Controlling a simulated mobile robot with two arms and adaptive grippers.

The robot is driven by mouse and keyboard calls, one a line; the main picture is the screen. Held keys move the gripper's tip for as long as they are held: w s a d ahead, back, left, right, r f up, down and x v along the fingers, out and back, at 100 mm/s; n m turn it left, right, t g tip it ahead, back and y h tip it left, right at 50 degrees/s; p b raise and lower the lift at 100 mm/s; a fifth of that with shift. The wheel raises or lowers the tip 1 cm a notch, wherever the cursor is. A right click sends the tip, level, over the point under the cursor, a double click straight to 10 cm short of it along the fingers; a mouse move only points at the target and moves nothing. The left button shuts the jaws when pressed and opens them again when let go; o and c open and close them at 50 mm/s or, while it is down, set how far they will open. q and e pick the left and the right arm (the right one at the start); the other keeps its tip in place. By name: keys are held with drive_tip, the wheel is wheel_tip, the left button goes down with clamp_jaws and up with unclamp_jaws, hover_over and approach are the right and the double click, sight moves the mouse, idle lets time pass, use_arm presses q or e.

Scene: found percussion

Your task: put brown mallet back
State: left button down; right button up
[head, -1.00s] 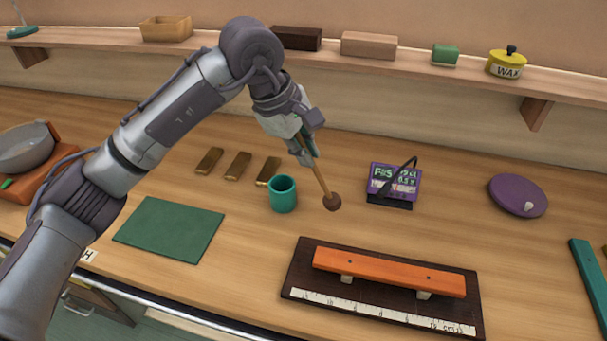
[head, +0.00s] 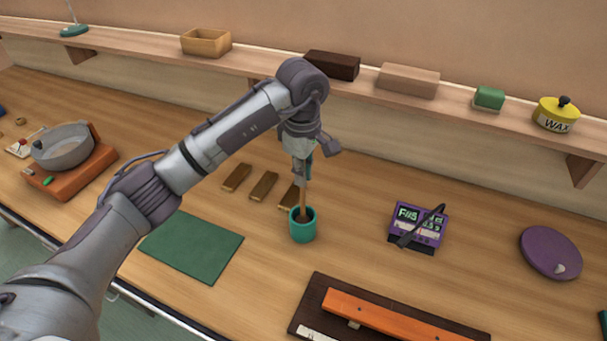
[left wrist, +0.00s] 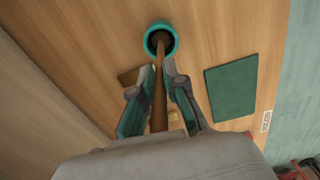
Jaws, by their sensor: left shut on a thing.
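My left gripper (head: 303,172) is shut on the handle of the brown mallet (head: 304,200) and holds it upright, head down. The mallet's dark brown head is down at the mouth of the teal cup (head: 303,234), partly hidden by the rim. I cannot tell whether it touches the bottom. In the left wrist view the mallet's handle (left wrist: 159,105) runs between the fingers (left wrist: 157,82) to the teal cup (left wrist: 173,38). My right gripper is out of view.
Several brown bars (head: 263,186) lie just behind the cup. A green mat (head: 192,247) is to its left, a purple meter (head: 416,228) to its right. An orange bar (head: 400,322) rests on a dark board in front. A shelf with boxes runs along the back.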

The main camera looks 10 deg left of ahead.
use_arm(q)
drive_tip(key=shift+f, duration=0.75)
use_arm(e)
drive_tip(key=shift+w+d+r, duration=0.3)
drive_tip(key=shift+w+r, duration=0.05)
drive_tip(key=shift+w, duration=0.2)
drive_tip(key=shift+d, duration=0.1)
use_arm(q)
drive_tip(key=shift+f, duration=0.2)
drive_tip(key=c, duration=1.2)
unclamp_jaws()
drive_tip(key=shift+r, duration=0.1)
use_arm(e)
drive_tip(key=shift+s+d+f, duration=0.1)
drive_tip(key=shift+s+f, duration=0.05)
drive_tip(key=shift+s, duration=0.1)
